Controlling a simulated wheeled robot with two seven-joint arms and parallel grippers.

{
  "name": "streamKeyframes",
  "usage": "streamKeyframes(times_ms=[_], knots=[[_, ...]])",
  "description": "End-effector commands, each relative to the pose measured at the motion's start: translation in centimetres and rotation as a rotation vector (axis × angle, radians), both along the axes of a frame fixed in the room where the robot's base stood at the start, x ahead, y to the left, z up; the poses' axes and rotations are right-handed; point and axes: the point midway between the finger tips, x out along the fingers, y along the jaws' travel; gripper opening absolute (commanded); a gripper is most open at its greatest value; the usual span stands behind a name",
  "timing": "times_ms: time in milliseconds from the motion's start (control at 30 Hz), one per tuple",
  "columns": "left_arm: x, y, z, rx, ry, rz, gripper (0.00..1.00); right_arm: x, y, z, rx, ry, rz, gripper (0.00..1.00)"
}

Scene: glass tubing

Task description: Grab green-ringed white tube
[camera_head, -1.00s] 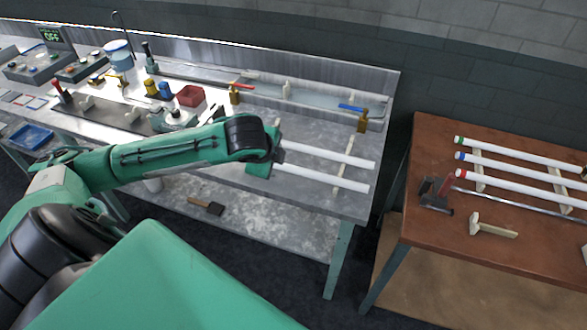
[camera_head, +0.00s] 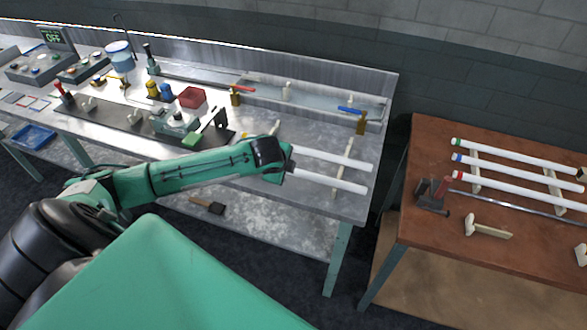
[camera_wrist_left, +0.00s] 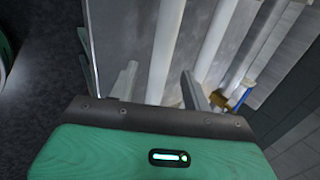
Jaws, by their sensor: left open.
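The green-ringed white tube (camera_head: 515,156) lies on the brown table at the right in the head view, farthest back of three tubes on a rack. Its green end points left. My left gripper (camera_head: 289,164) is well to its left, over the metal bench beside two other white tubes (camera_head: 336,183). In the left wrist view the left gripper (camera_wrist_left: 158,82) is open, and one plain white tube (camera_wrist_left: 166,45) shows between its fingers. I cannot tell whether they touch it. No green ring shows in that view. My right gripper is not in view.
A blue-ringed tube (camera_head: 515,171) and a red-ringed tube (camera_head: 510,188) lie in front of the green-ringed one. A black and red tool (camera_head: 432,195) stands at the brown table's left. A gap separates that table from the metal bench (camera_head: 340,207). Blue-handled (camera_head: 361,121) and red-handled (camera_head: 236,97) brass valves stand behind.

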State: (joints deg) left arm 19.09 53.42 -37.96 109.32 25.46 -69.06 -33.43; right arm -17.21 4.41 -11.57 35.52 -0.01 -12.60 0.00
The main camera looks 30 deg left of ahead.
Motion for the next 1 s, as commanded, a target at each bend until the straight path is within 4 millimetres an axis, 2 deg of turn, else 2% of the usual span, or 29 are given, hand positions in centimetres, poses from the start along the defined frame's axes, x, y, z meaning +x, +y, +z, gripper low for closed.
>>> streamKeyframes(times_ms=[167, 400, 467, 667, 1000], knots=[[0.8, 0.2, -1.3, 0.0, 0.001, -0.001, 0.49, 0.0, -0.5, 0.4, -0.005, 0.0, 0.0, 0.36], [0.8, 0.2, -1.4, 0.001, 0.001, -0.002, 0.49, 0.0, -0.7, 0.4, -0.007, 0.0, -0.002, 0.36], [0.8, 0.2, -1.4, 0.001, 0.0, -0.001, 0.39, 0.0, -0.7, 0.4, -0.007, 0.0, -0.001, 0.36], [0.8, 0.2, -1.4, 0.0, 0.001, -0.001, 0.0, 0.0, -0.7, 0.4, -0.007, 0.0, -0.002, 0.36], [0.8, 0.2, -1.2, 0.001, 0.0, -0.001, 0.0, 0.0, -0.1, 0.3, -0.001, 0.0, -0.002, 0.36]])
